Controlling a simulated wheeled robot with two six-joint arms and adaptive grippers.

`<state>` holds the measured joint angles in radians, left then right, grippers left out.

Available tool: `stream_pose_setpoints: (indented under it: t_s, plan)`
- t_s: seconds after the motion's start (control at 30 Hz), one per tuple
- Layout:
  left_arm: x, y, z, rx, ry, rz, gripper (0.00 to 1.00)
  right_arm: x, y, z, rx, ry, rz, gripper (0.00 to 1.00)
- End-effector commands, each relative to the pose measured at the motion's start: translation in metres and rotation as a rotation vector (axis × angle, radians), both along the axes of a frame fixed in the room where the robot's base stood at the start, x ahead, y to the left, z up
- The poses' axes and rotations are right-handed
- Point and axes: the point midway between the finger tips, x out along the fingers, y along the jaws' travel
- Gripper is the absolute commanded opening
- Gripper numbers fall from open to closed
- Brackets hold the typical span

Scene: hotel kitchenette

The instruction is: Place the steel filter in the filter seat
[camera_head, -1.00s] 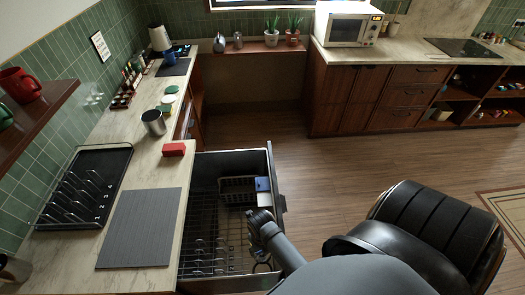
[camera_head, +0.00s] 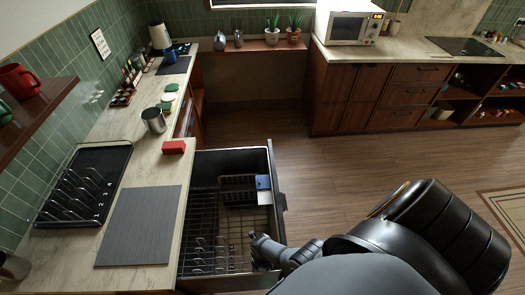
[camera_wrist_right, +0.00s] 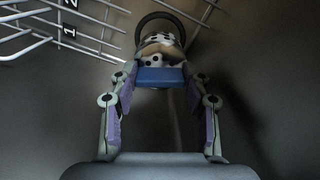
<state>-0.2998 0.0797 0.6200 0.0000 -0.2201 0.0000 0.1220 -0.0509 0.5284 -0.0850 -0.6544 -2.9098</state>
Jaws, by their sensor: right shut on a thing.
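My right gripper (camera_head: 258,245) is low inside the open dishwasher drawer (camera_head: 230,152), near its right wall. In the right wrist view, my right gripper (camera_wrist_right: 160,78) is shut on a blue bar, which appears to be the grip of the steel filter (camera_wrist_right: 160,50). The filter's pale body with dark spots shows just beyond the bar. A dark ring (camera_wrist_right: 160,14), apparently the filter seat, shows around the filter's far end. I cannot tell whether the filter is inside the ring or above it. The head view hides filter and ring behind my gripper. My left gripper is not in view.
A wire rack (camera_head: 205,222) with numbered prongs fills the drawer's left side. A dark basket (camera_head: 238,190) and a blue-and-white item (camera_head: 263,183) sit farther back.

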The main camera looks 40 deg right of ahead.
Motion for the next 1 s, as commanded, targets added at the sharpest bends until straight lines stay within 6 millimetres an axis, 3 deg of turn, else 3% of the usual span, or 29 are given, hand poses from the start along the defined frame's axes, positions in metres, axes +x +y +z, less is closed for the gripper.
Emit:
stream_pose_setpoints:
  t_s: [0.2,0.47,0.7,1.0]
  plan:
    - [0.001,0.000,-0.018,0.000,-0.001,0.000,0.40,-0.001,0.000,-0.025,0.000,0.001,0.001,0.00]
    - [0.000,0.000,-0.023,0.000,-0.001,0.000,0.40,-0.002,0.000,-0.031,0.000,0.002,0.000,0.00]
    - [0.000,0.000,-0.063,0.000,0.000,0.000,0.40,-0.001,0.000,-0.071,-0.001,0.002,0.000,0.00]
    - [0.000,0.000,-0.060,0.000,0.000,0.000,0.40,-0.002,0.000,-0.069,0.000,0.002,0.000,0.00]
